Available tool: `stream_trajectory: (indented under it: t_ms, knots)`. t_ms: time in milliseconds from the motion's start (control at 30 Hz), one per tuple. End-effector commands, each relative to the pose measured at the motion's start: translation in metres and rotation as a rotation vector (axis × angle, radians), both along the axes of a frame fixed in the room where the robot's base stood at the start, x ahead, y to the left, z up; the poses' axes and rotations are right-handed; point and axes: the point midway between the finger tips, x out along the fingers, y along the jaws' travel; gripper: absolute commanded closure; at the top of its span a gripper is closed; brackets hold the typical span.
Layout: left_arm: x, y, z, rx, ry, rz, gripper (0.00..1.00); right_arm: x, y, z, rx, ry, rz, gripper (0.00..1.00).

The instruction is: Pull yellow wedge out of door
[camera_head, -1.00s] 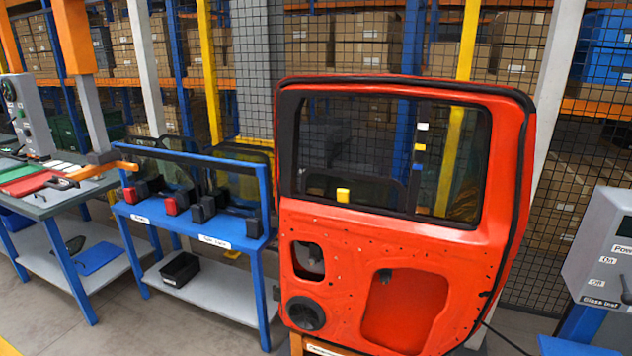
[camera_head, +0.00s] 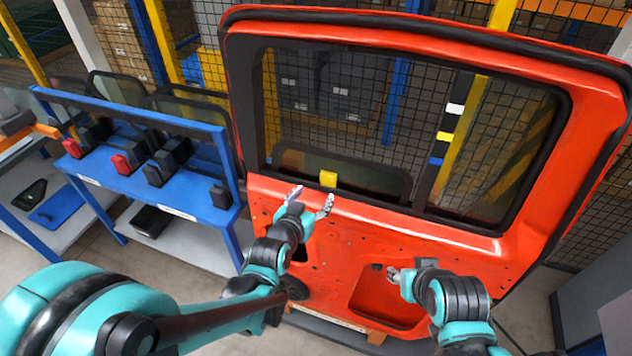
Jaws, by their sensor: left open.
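The yellow wedge (camera_head: 328,179) sits at the lower edge of the window opening in the red door (camera_head: 470,235). My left gripper (camera_head: 311,199) is open, its two fingers spread just below and to the left of the wedge. The right fingertip is close beneath the wedge; I cannot tell whether they touch. Nothing shows between the fingers. My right gripper (camera_head: 394,275) is lower, in front of the recess in the door's lower panel. Its fingers are small and partly hidden, so its opening is unclear.
White (camera_head: 455,109), yellow (camera_head: 445,137) and blue (camera_head: 436,160) pieces are on the door's dark window pillar. A blue rack (camera_head: 110,172) holding black and red parts stands left of the door. A mesh fence (camera_head: 520,125) is behind it.

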Motion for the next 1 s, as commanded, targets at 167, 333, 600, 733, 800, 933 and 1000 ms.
stream_trajectory:
  t_ms: [167, 333, 600, 733, 800, 933, 1000]
  knots:
    - [0.009, -0.011, 0.003, -0.01, -0.035, -0.012, 0.36, 0.0, 0.0, 0.006, 0.0, 0.0, 0.0, 0.6]
    - [0.028, -0.017, -0.006, -0.009, -0.036, -0.012, 0.36, 0.0, 0.0, 0.0, 0.0, 0.0, 0.0, 0.6]
    - [0.065, -0.028, -0.017, -0.009, -0.035, -0.012, 0.36, 0.0, 0.0, -0.008, 0.0, 0.0, 0.0, 0.6]
    - [0.073, -0.031, -0.02, -0.01, -0.035, -0.012, 0.36, 0.0, 0.0, -0.009, 0.0, 0.0, 0.0, 0.6]
    - [0.076, -0.032, -0.02, -0.01, -0.035, -0.012, 0.36, 0.0, 0.0, -0.009, 0.0, 0.0, 0.0, 0.6]
    - [0.076, -0.032, -0.02, -0.01, -0.035, -0.012, 0.36, 0.0, 0.0, -0.009, 0.0, 0.0, 0.0, 0.6]
    - [0.076, -0.032, -0.02, -0.01, -0.035, -0.012, 0.36, 0.0, 0.0, -0.009, 0.0, 0.0, 0.0, 0.6]
